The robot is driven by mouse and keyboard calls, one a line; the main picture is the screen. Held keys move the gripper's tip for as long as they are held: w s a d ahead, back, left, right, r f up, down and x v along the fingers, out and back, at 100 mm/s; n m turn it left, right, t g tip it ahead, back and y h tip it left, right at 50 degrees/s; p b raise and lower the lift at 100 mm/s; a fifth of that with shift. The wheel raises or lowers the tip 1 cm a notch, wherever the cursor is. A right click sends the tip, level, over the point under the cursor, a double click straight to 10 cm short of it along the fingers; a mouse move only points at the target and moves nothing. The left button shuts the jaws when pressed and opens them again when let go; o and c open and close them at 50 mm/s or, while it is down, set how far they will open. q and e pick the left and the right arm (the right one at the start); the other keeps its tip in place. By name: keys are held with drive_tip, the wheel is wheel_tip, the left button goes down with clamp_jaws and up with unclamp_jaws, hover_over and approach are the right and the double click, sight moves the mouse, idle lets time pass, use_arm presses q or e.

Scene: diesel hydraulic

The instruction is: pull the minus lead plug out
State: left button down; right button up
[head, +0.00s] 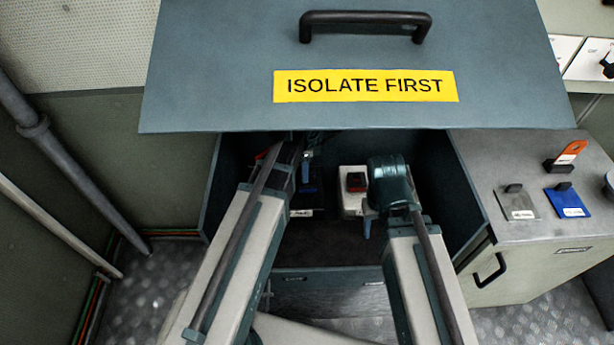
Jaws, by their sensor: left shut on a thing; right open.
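The minus lead plug seems to be the dark blue piece (308,188) at the left inside the open box, above a small white label. My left gripper (307,170) is at the back left of the box, partly hidden by its own arm. It is shut and appears to hold the top of this blue piece; the grip itself is too small and dark to see clearly. I cannot tell whether the plug is seated or free. My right gripper (367,228) points down in the box's right half, open and apart from the blue piece.
The raised lid (220,60) with a yellow "ISOLATE FIRST" label overhangs the box. A metal cabinet top (500,160) at the right carries grey, blue and orange tagged items. Pipes run at the left.

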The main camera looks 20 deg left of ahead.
use_arm(q)
drive_tip(key=shift+r, duration=0.2)
drive_tip(key=shift+r+p, duration=0.6)
drive_tip(key=shift+p, duration=0.2)
drive_tip(key=shift+r, duration=0.25)
drive_tip(key=shift+r+p, duration=0.7)
drive_tip(key=shift+p, duration=0.2)
drive_tip(key=shift+r, duration=0.15)
wheel_tip(320, 180, up, 4)
drive_tip(key=p, duration=0.4)
